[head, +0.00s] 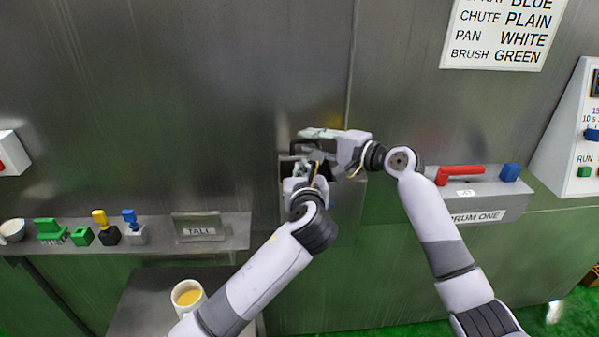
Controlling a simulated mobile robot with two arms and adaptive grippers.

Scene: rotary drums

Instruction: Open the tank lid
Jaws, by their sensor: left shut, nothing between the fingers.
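A grey metal box (347,205), which looks like the tank, stands against the steel wall at the centre. Its top is mostly hidden behind my two grippers, so I cannot tell how the lid sits. A dark handle-like piece (297,147) shows at the box's upper left, beside the fingers. My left gripper (301,170) is shut and empty, low in front of the box top. My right gripper (312,133) reaches in from the right just above it, with its fingers pointing left. Whether its fingers touch or hold anything is hidden.
To the right, a grey box labelled DRUM ONE (490,205) carries a red lever (460,173) and a blue block (510,172). A mug (187,297) stands below, near my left arm.

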